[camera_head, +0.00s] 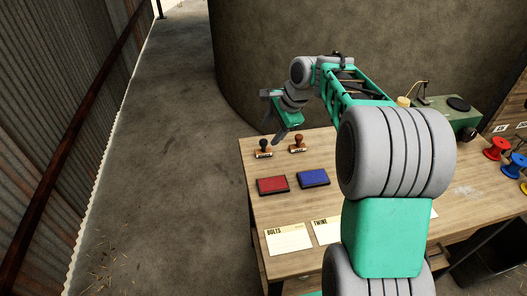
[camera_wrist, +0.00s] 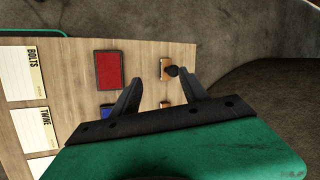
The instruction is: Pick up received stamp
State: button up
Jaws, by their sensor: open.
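Two stamps stand near the far left corner of the table: a dark-handled stamp (camera_head: 264,149) and, to its right, a brown-handled stamp (camera_head: 298,144). Their labels are too small to read, so I cannot tell which is the received stamp. My gripper (camera_head: 275,125) is above the table's far edge, close to the stamps, open and empty. In the wrist view my open fingers (camera_wrist: 162,86) point toward the table. The dark-handled stamp (camera_wrist: 170,71) shows just beyond the fingertips; the other stamp (camera_wrist: 165,103) shows between the fingers, partly hidden by the gripper body.
A red ink pad (camera_head: 272,184) and a blue ink pad (camera_head: 313,178) lie in front of the stamps. Cards marked BOLTS (camera_head: 288,239) and TWINE (camera_head: 326,231) lie nearer. Spools (camera_head: 497,148) and a green machine (camera_head: 447,113) stand at right. A large curved wall (camera_head: 270,50) rises behind.

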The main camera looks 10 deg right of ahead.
aim_at(266, 141)
jog(key=w+f+m, duration=0.1)
jog(key=w+f, duration=0.1)
jog(key=f, duration=0.1)
jog(key=w+f+m, duration=0.2)
jog(key=w+f, duration=0.1)
jog(key=f, duration=0.1)
jog(key=w+f+m, duration=0.1)
jog(key=w+f, duration=0.1)
jog(key=f, duration=0.1)
jog(key=shift+w+a+f+y, duration=0.2)
jog(key=shift+f+y, duration=0.1)
jog(key=shift+y, duration=0.1)
jog(key=shift+s, duration=0.1)
grip_shut()
